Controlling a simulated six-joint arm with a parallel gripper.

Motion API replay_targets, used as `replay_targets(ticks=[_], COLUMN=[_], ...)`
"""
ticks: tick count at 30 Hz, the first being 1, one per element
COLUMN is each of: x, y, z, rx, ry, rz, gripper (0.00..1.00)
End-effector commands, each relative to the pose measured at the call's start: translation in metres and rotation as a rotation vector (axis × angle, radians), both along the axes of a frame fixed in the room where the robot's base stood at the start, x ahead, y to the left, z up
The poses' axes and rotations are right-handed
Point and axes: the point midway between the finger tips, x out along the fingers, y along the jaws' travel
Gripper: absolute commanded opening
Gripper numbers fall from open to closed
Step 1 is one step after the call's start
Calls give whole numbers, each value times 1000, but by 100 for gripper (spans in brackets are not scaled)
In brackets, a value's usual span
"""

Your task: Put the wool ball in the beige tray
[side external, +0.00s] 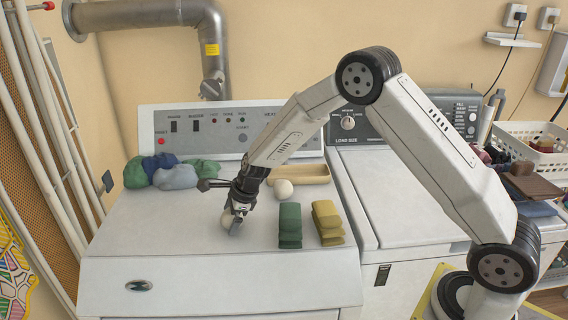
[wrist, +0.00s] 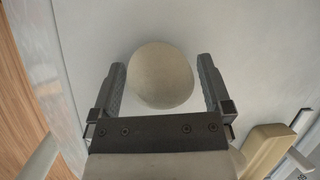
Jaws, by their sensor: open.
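A cream wool ball (side external: 227,217) sits on the white machine top, partly hidden by my gripper (side external: 235,226) in the side view. In the wrist view this ball (wrist: 162,76) lies between the two open fingers of my gripper (wrist: 160,84), with a gap on each side. A second cream ball (side external: 284,190) rests on the top just in front of the beige tray (side external: 314,179). The tray is shallow and stands near the back by the control panel. A beige edge, likely the tray (wrist: 267,148), shows at lower right in the wrist view.
Folded green cloths (side external: 290,226) and folded yellow cloths (side external: 327,222) are stacked right of my gripper. Bundled dark cloths (side external: 172,174) lie at the back left. The control panel (side external: 215,133) rises behind. The front left of the top is clear.

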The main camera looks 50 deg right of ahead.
Motion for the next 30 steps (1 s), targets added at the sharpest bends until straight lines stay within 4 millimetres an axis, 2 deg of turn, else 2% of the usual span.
replay_targets(ticks=[17, 18, 23, 24, 25, 26, 30], x=[1, 1, 1, 1, 1, 1, 2], y=[1, 1, 1, 1, 1, 1, 1], z=[-3, -3, -3, -3, -3, -3, -3], rx=[0, 0, 0, 0, 0, 0, 0], ry=[0, 0, 0, 0, 0, 0, 0], rz=[0, 0, 0, 0, 0, 0, 0], gripper=[100, 97, 46, 33, 30, 20, 20])
